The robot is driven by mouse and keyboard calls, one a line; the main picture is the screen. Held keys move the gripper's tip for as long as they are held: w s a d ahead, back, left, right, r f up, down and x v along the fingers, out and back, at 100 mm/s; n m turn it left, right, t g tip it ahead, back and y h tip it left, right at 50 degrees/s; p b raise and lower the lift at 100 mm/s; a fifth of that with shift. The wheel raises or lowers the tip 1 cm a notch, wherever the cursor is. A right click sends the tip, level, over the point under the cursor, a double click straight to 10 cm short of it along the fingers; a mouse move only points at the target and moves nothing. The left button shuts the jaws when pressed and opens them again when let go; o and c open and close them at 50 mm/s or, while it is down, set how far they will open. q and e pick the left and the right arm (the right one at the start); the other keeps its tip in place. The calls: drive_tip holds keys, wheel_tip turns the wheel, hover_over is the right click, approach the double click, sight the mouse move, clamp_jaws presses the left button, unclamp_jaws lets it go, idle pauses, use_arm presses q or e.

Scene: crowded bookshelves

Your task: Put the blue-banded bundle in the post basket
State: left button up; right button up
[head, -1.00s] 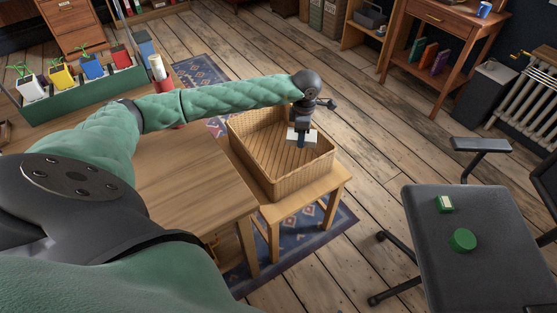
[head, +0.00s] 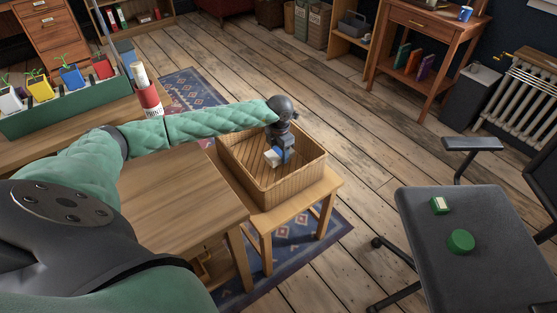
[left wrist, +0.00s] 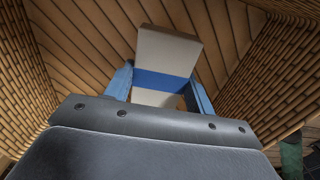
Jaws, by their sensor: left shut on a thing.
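The blue-banded bundle (head: 271,158) is a pale block with a blue band, clearer in the left wrist view (left wrist: 167,48). My left gripper (head: 282,152) is shut on it. In the left wrist view the two blue fingers (left wrist: 160,88) stand on either side of the bundle at its band. The post basket (head: 262,197) is an open wicker box on a small wooden stool. Gripper and bundle are inside its outline, and wicker walls flank them in the left wrist view. I cannot tell whether the bundle touches the basket floor. My right gripper is not in view.
A wooden table (head: 175,200) stands left of the basket, with a green planter (head: 75,108) and a red container (head: 150,98) behind. A dark chair seat (head: 425,255) at right carries two green things. Floor between is clear.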

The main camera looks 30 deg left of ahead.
sight(279, 159)
use_arm(q)
drive_tip(key=shift+f, duration=2.05)
drive_tip(key=shift+f, duration=0.15)
drive_tip(key=o, duration=1)
drive_tip(key=shift+o, duration=0.2)
wheel_tip(279, 159, up, 12)
drive_tip(key=shift+r, duration=0.15)
